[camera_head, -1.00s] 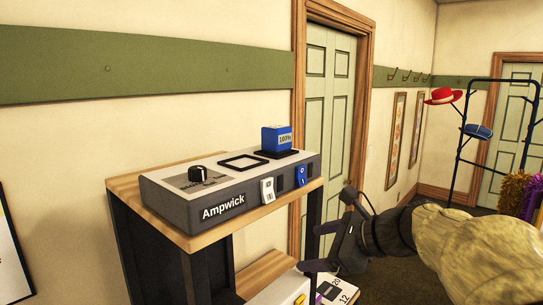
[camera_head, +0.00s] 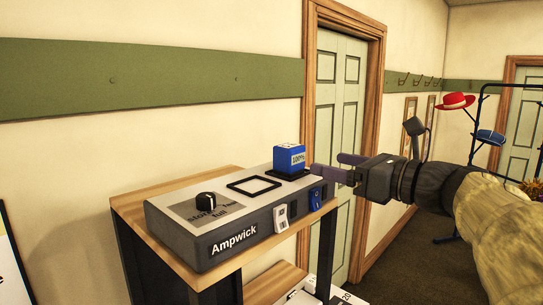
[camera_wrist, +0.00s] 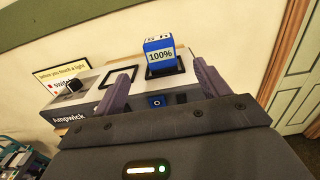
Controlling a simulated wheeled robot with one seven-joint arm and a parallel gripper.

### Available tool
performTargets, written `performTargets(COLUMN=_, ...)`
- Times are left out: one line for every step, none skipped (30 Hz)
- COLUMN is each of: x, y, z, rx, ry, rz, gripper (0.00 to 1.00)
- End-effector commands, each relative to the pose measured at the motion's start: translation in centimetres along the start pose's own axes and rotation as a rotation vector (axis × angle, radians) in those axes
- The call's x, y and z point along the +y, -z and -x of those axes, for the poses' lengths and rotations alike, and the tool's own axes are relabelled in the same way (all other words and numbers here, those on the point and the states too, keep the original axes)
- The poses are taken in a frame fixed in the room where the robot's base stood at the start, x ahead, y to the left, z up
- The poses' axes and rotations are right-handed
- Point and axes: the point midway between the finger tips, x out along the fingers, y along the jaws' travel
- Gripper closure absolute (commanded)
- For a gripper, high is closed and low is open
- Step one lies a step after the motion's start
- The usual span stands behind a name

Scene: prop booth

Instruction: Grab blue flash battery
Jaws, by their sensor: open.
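The blue flash battery (camera_head: 289,158) is a small blue block with a white "100%" label. It stands upright in the right-hand black-framed slot of the grey Ampwick charger (camera_head: 240,212). In the wrist view the battery (camera_wrist: 159,54) is ahead of my gripper (camera_wrist: 160,85), roughly between the lines of its two purple fingers. In the head view my gripper (camera_head: 332,170) is level beside the battery's right side, open and empty.
The charger sits on a wooden-topped stand (camera_head: 130,209). It has an empty slot frame (camera_head: 254,186), a black knob (camera_head: 206,200), a white switch (camera_head: 281,218) and a blue switch (camera_head: 316,198). A wall is behind, with a green door (camera_head: 335,120) to the right.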

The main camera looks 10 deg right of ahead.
Motion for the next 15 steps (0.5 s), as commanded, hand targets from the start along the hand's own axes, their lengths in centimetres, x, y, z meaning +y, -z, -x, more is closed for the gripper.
performTargets(x=0.0, y=-0.3, z=-0.9, rx=0.002, ry=-0.001, rz=-0.003, gripper=0.25)
performTargets(x=0.0, y=-0.2, z=-1.4, rx=0.003, ry=-0.001, rz=-0.004, gripper=0.25)
performTargets(x=0.0, y=-0.3, z=-2.2, rx=0.003, ry=-0.001, rz=-0.004, gripper=0.25)
performTargets(x=0.0, y=-0.3, z=-2.7, rx=0.002, ry=-0.002, rz=-0.003, gripper=0.25)
performTargets(x=0.1, y=-0.3, z=-3.3, rx=0.002, ry=-0.003, rz=-0.003, gripper=0.25)
performTargets(x=0.1, y=-0.2, z=-4.1, rx=0.003, ry=-0.005, rz=-0.004, gripper=0.25)
performTargets(x=0.2, y=-0.2, z=-4.6, rx=0.003, ry=-0.007, rz=-0.004, gripper=0.25)
performTargets(x=0.2, y=-0.3, z=-5.2, rx=0.002, ry=-0.007, rz=-0.003, gripper=0.25)
performTargets(x=0.2, y=-0.3, z=-5.9, rx=0.003, ry=-0.008, rz=-0.004, gripper=0.25)
performTargets(x=0.3, y=-0.3, z=-6.5, rx=0.003, ry=-0.009, rz=-0.003, gripper=0.25)
performTargets(x=0.3, y=-0.3, z=-7.0, rx=0.003, ry=-0.011, rz=-0.003, gripper=0.25)
performTargets(x=0.3, y=-0.2, z=-7.6, rx=0.002, ry=-0.010, rz=-0.004, gripper=0.25)
performTargets(x=0.3, y=-0.2, z=-8.0, rx=0.003, ry=-0.010, rz=-0.003, gripper=0.25)
performTargets(x=0.4, y=-0.2, z=-8.3, rx=0.002, ry=-0.011, rz=-0.002, gripper=0.25)
performTargets(x=0.4, y=-0.1, z=-8.6, rx=0.002, ry=-0.010, rz=-0.001, gripper=0.25)
